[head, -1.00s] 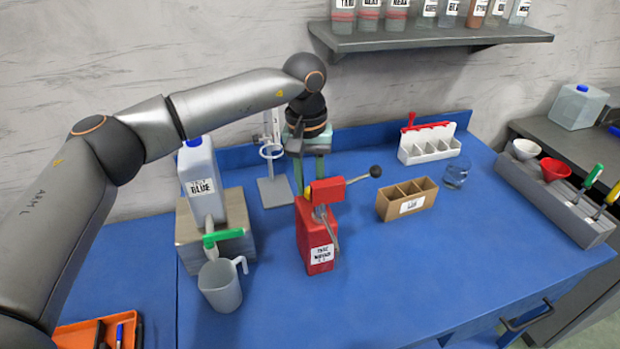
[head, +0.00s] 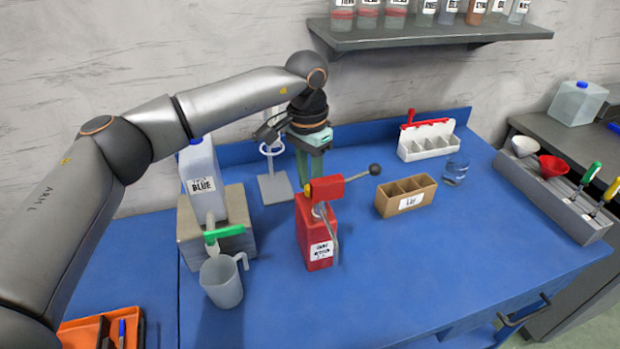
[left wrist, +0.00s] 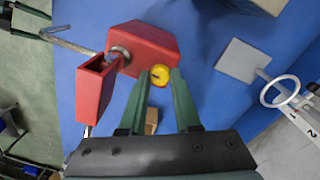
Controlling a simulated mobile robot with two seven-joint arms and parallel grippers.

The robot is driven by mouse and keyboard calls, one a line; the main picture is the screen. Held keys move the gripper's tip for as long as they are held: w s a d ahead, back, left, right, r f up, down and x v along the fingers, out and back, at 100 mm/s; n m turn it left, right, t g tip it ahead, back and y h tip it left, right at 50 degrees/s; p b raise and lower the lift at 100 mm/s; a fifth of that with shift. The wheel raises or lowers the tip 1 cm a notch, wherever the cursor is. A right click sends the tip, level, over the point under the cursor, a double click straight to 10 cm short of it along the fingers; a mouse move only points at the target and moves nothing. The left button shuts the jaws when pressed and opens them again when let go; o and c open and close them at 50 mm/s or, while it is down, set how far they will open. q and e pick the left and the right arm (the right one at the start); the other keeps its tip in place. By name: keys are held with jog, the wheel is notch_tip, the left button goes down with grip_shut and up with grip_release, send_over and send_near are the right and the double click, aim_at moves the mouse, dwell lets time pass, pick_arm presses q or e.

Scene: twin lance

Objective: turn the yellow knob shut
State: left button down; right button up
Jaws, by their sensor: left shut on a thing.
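The yellow knob (left wrist: 160,75) sits between the two green fingertips of my left gripper (left wrist: 161,74), which is shut on it. In the head view a small yellow patch of the knob (head: 307,190) shows at the back of the red device (head: 316,240); the rest is hidden. My left gripper (head: 303,180) reaches down behind the device, its fingertips mostly hidden there. The device has a red top block and a lever with a black ball (head: 375,169) pointing right. It also shows in the left wrist view (left wrist: 150,42).
A ring stand (head: 273,188) stands just behind and left of my gripper. A brown divided box (head: 406,196) is to the right. The blue table's front right is clear.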

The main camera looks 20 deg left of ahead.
dwell(0.5)
pick_arm(q)
jog(key=c, duration=0.6)
grip_release()
jog(key=shift+r, duration=0.1)
notch_tip(320, 180, up, 12)
jog(key=shift+a+r, duration=0.2)
jog(key=shift+w, duration=0.1)
